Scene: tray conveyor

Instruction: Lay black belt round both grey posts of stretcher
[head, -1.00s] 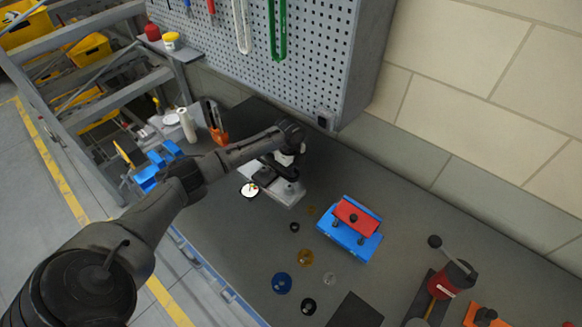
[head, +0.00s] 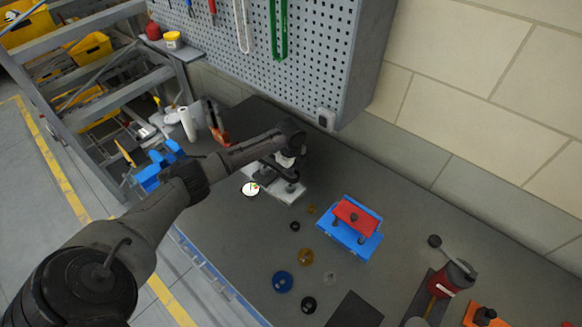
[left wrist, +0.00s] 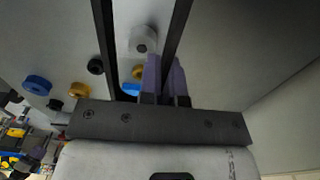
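The stretcher is a light grey plate (head: 289,196) on the bench in the head view. A grey post (head: 292,187) stands near its right end; the other end lies partly under my left gripper (head: 282,166). In the left wrist view, two long strands of the black belt (left wrist: 105,45) run from my left gripper (left wrist: 165,78) out past the top of the frame. Its purple-grey fingers look closed on one strand. A pale round post (left wrist: 143,40) shows between the strands. Whether the belt touches either post is unclear. My right gripper is out of view.
A blue fixture (head: 347,243) with a red top stands to the right. Blue (head: 282,282), brown (head: 305,257) and black (head: 308,305) discs lie in front. A white disc (head: 250,189) lies by the plate. The pegboard (head: 300,60) rises behind.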

